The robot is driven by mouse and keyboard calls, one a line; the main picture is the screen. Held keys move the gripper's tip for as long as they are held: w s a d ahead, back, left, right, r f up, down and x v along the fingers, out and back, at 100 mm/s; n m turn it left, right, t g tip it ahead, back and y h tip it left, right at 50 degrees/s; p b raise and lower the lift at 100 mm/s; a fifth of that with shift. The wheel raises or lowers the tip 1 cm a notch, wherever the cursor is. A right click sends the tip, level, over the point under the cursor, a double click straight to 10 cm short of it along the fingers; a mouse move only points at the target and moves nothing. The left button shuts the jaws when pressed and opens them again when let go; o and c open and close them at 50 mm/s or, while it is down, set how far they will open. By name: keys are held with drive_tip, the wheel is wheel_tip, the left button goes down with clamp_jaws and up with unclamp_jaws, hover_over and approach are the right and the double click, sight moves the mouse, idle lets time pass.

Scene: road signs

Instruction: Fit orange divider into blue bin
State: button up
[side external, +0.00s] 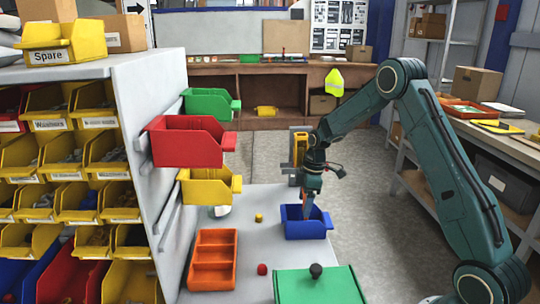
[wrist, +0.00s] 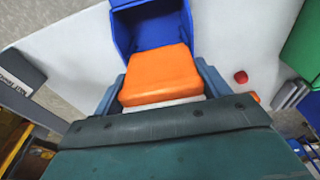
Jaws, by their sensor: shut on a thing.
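The blue bin (side external: 305,229) stands on the grey table, and its open inside shows in the wrist view (wrist: 125,30). My gripper (side external: 308,196) points down over the bin's opening. It is shut on the orange divider (wrist: 160,76), a flat piece seen between the two fingers in the wrist view.
An orange compartment tray (side external: 213,283) lies left of the bin. A red ball (side external: 262,269) and a small yellow piece (side external: 259,218) lie on the table. A green box (side external: 322,287) with a dark knob stands in front. Red, yellow and green bins hang on the left panel.

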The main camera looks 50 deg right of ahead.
drive_tip(key=shift+f, duration=0.6)
drive_tip(key=shift+s+f, duration=0.2)
drive_tip(key=shift+f, duration=1.2)
drive_tip(key=shift+a+f, duration=0.1)
drive_tip(key=shift+f, duration=0.05)
drive_tip(key=o, duration=1.1)
drive_tip(key=shift+c, duration=0.2)
wheel_tip(320, 180, up, 17)
drive_tip(key=d, duration=0.2)
drive_tip(key=shift+s+f, duration=0.15)
drive_tip(key=shift+s, duration=0.25)
